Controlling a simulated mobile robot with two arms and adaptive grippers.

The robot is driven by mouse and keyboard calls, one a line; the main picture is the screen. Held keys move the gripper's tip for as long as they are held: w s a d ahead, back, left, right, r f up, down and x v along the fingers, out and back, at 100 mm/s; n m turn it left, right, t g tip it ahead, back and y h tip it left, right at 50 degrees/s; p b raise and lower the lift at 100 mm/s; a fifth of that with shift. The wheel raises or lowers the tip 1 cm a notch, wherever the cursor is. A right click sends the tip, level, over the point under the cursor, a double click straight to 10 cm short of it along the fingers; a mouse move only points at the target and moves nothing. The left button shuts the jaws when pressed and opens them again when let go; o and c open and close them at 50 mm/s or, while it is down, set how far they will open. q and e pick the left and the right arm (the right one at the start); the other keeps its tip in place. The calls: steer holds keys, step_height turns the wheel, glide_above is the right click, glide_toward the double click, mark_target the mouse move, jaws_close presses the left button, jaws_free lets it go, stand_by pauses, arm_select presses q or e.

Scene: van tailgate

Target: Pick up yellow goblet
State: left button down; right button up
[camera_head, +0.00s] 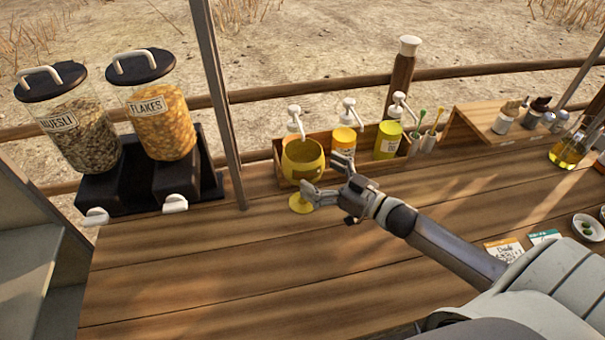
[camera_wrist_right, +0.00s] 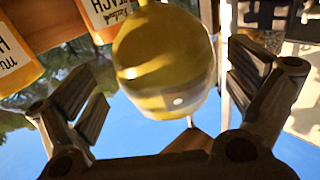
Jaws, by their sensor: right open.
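The yellow goblet (camera_head: 302,162) stands upright on the wooden counter, in front of a wooden box of pump bottles. Its round bowl is on top and its yellow foot (camera_head: 301,205) shows below; the stem is mostly hidden by my gripper. My right gripper (camera_head: 325,177) is open at the goblet's right side, its fingers pointing toward it. In the right wrist view the goblet's bowl (camera_wrist_right: 165,60) lies between the two spread fingers (camera_wrist_right: 165,95), with a gap on both sides. My left gripper is not in view.
The wooden box (camera_head: 278,150) holds several pump bottles close behind the goblet. Two cereal dispensers, muesli (camera_head: 80,130) and flakes (camera_head: 158,118), stand at the left by a post (camera_head: 222,110). The counter (camera_head: 210,270) in front is clear; cards (camera_head: 505,250) and a bowl (camera_head: 587,227) lie right.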

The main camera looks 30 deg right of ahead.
mark_target(287, 154)
steer(key=shift+w+a+r+p, duration=0.35)
steer(key=shift+w+p, duration=0.1)
steer(key=shift+w, duration=0.15)
steer(key=p+x, duration=0.1)
steer(key=x, duration=0.2)
steer(key=shift+f, duration=0.2)
steer(key=shift+w+a, duration=0.2)
steer(key=shift+w, duration=0.05)
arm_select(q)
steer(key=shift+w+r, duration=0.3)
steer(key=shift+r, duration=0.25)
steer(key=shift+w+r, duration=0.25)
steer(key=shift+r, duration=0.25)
arm_select(e)
steer(key=c, duration=0.9)
steer(key=shift+o, duration=0.2)
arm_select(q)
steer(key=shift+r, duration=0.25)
arm_select(e)
steer(key=shift+r, duration=0.25)
